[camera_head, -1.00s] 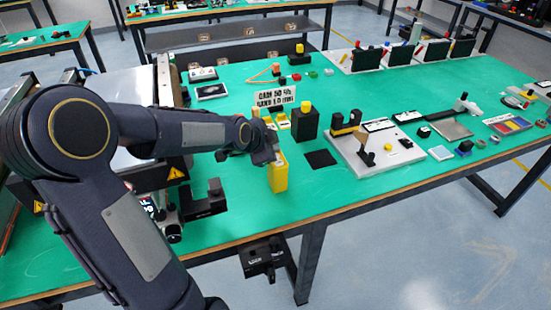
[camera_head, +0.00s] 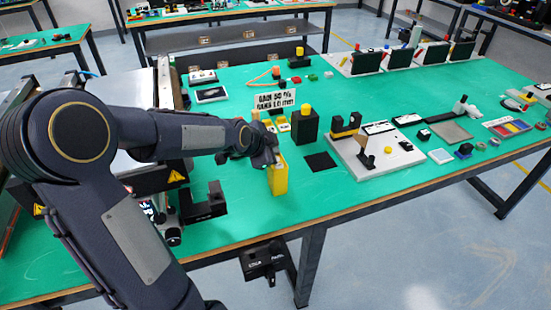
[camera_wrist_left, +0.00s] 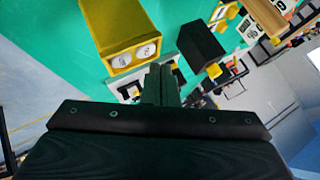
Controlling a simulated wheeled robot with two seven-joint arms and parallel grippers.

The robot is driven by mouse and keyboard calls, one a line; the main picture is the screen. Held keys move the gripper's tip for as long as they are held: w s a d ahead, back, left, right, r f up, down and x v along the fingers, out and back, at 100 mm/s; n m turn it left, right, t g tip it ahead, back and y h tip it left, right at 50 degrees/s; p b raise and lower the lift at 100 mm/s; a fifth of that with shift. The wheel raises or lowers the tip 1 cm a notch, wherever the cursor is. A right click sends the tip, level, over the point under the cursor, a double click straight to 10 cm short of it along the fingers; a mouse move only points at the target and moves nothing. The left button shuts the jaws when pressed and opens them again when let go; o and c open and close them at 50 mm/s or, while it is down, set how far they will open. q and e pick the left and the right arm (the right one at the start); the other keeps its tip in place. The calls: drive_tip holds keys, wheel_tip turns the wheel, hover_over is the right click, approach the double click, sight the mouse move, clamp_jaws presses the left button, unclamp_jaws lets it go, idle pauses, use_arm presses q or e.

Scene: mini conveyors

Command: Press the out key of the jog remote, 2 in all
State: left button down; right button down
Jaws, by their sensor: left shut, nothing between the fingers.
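The jog remote is a tall yellow box (camera_head: 278,178) standing near the front edge of the green table. In the left wrist view the yellow box (camera_wrist_left: 122,30) shows an end face with two round pale keys, a left one (camera_wrist_left: 121,58) and a right one (camera_wrist_left: 146,50); their marks are too small to read. My left gripper (camera_head: 274,163) is at the top of the box, its fingers shut and empty. In the left wrist view the fingertips (camera_wrist_left: 160,70) are close beside the right key; I cannot tell whether they touch. My right gripper is not in view.
A black block with a yellow top (camera_head: 305,125) and a printed sign (camera_head: 274,100) stand behind the remote. A flat black square (camera_head: 320,161) lies to its right, then a white board (camera_head: 375,160) with parts. A black bracket (camera_head: 205,203) stands at left.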

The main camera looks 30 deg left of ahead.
use_arm(q)
drive_tip(key=shift+f, duration=0.1)
idle(0.7)
drive_tip(key=shift+f+b, duration=0.35)
drive_tip(key=shift+b, duration=0.2)
drive_tip(key=shift+f+b, duration=0.45)
idle(0.5)
drive_tip(key=shift+r+p, duration=0.55)
drive_tip(key=shift+r, duration=0.3)
drive_tip(key=shift+r+p, duration=1.7)
drive_tip(key=shift+r, duration=0.9)
drive_tip(key=shift+f, duration=0.1)
